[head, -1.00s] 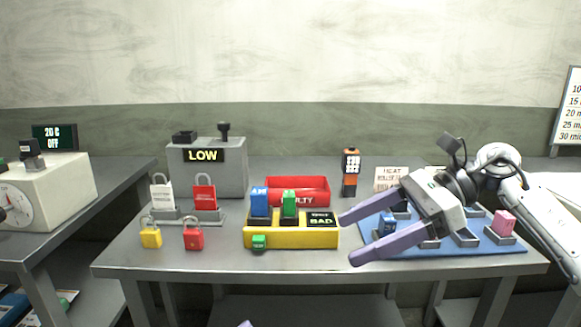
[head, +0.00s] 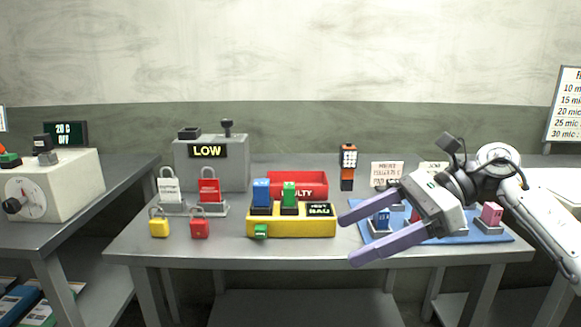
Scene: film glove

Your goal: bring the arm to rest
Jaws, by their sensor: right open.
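My right gripper (head: 352,238) comes in from the right and hangs over the right part of the grey table (head: 200,255). Its two long purple fingers are spread apart and point left, with nothing between them. The gripper is in front of the blue mat (head: 462,240) and hides part of it and some of the blocks there. My left gripper is not in this view.
A yellow block holder (head: 290,230) and a red tray (head: 310,180) stand left of the fingers. Yellow (head: 159,228) and red (head: 199,229) padlocks lie farther left. A grey LOW box (head: 215,175) stands behind. A dial box (head: 60,190) sits on the left table.

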